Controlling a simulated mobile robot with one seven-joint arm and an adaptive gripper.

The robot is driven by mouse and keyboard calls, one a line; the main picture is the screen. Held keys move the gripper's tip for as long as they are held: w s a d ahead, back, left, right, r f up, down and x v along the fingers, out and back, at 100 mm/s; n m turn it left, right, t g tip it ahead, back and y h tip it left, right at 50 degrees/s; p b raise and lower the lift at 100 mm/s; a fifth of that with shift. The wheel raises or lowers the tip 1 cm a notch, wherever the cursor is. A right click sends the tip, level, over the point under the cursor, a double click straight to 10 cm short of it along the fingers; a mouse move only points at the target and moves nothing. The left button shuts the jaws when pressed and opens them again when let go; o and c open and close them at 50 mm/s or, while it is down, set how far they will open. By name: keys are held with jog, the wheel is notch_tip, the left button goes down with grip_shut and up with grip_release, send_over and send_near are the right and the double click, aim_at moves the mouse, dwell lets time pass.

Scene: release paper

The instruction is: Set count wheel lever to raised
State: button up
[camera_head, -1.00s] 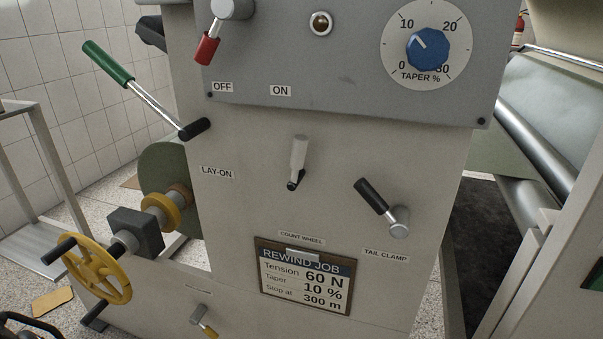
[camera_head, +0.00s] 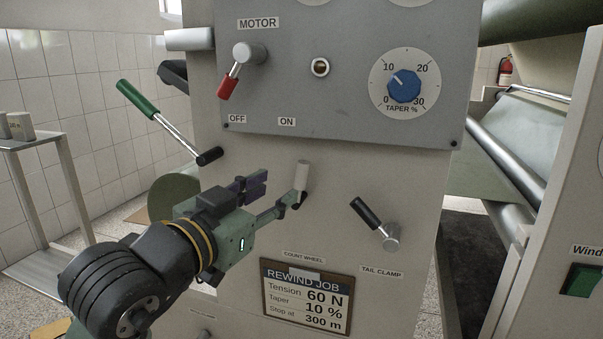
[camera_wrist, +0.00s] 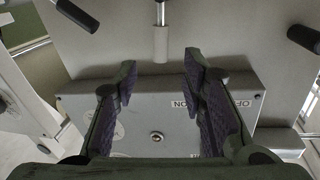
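The count wheel lever (camera_head: 302,177) has a pale grip and a dark pivot on the machine's front panel, above the COUNT WHEEL label (camera_head: 303,257). Its grip points up in the head view. My gripper (camera_head: 281,188) is open beside the lever, coming from the lower left, with one fingertip overlapping the lever's lower part in that view. In the wrist view, which is upside down, the lever's grip (camera_wrist: 161,42) shows centred just past the gap between my open fingers (camera_wrist: 160,75). Nothing is between the finger pads. Contact cannot be told.
The black-handled tail clamp lever (camera_head: 372,219) is to the right. The green-handled lay-on lever (camera_head: 158,118) is up left. The red-tipped motor lever (camera_head: 242,67) and blue taper dial (camera_head: 404,86) are on the grey box above. A job clipboard (camera_head: 305,296) hangs below.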

aim_at(299, 175)
jog(key=p+x, duration=0.1)
jog(key=x, duration=0.9)
jog(key=shift+w, duration=0.1)
jog(key=shift+c, duration=0.3)
grip_shut()
